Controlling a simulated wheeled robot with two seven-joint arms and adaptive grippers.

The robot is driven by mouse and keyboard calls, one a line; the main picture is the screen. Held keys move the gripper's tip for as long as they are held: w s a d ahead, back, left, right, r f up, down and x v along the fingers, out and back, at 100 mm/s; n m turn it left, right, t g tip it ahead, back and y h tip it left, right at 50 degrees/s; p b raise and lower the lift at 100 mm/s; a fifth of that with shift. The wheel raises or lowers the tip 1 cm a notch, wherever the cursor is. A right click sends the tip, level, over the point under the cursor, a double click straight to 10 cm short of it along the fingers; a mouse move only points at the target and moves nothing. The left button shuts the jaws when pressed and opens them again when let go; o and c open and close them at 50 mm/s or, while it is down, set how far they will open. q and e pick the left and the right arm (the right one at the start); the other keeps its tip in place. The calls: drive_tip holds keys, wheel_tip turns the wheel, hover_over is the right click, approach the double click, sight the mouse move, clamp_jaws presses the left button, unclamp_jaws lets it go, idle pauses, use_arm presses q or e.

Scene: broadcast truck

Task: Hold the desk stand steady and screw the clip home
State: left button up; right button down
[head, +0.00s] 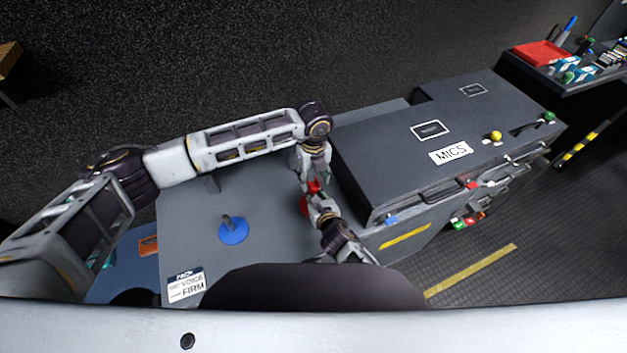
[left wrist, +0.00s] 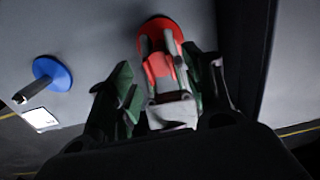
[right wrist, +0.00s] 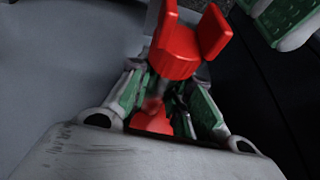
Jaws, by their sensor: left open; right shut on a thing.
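The red clip (head: 314,186), with two upright prongs, sits at the top of the desk stand; it shows large in the right wrist view (right wrist: 178,52). The stand's red round base (head: 303,206) rests on the grey desk and shows in the left wrist view (left wrist: 175,34). My right gripper (head: 315,201) is shut on the stand's post below the clip, mostly hiding the post. My left gripper (head: 314,174) is open above the clip, its fingers spread wide; one finger shows at the upper right of the right wrist view. I cannot tell whether the clip is fully seated.
A blue stand (head: 234,231) with a short post stands to the left on the desk (head: 187,213). A printed card (head: 186,286) lies at its front-left. A dark case marked MICS (head: 385,150) rises close on the right. The desk around the blue stand is free.

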use_arm(q)
drive_tip(key=shift+r, duration=0.5)
drive_tip(key=shift+o, duration=0.2)
